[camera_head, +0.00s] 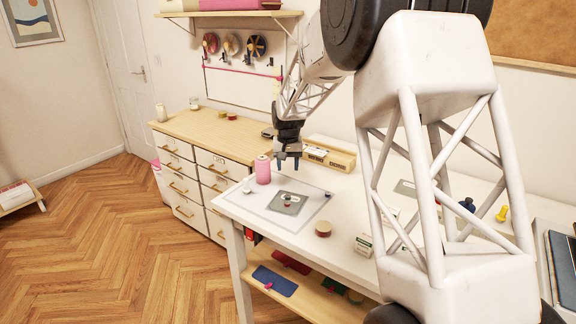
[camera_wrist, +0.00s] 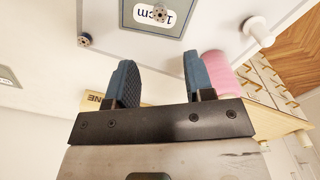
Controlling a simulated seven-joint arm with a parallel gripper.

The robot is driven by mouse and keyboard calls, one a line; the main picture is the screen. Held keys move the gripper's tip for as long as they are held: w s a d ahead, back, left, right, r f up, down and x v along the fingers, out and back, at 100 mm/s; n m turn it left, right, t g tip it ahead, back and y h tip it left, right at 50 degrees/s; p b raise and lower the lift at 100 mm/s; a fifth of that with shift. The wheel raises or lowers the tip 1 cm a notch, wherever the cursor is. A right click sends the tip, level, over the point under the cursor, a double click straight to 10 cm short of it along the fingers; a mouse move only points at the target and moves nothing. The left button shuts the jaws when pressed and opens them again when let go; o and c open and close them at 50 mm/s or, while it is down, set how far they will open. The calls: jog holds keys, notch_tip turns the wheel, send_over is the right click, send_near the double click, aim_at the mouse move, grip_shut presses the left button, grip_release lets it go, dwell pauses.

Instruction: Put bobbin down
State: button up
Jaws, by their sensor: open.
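A small metal bobbin (camera_wrist: 84,40) with holes in its face lies at the edge of the cutting mat in the wrist view. In the head view it is a tiny dark spot (camera_head: 327,195) at the mat's right edge. My gripper (camera_head: 289,165) hangs above the back of the worktable, pointing down. Its two blue-grey fingers (camera_wrist: 157,82) are apart with nothing between them. The bobbin is clear of both fingers. A grey square card (camera_head: 289,203) with a white label lies on the pale mat (camera_head: 263,212).
A pink thread spool (camera_head: 263,170) stands close to my gripper, by the right finger in the wrist view. A small white spool (camera_head: 248,187) is left of it. A wooden box (camera_head: 329,154) stands behind. A round reddish tin (camera_head: 323,229) and small box (camera_head: 364,244) are at the front.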

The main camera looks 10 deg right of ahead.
jog(key=s+d+r, duration=0.1)
jog(key=s+r, duration=0.3)
jog(key=s, duration=0.4)
jog(key=s+r+t, duration=0.1)
jog(key=s+r, duration=0.4)
jog(key=s, duration=0.4)
jog(key=s+d+r, duration=0.1)
jog(key=s+r, duration=0.3)
jog(key=s, duration=0.4)
jog(key=s+f+n+t, duration=0.1)
jog(key=s+f, duration=0.1)
jog(key=s, duration=2.7)
jog(key=shift+d+f+n+t, duration=0.2)
jog(key=shift+n+t, duration=0.1)
jog(key=shift+o, duration=0.2)
jog(key=o, duration=0.6)
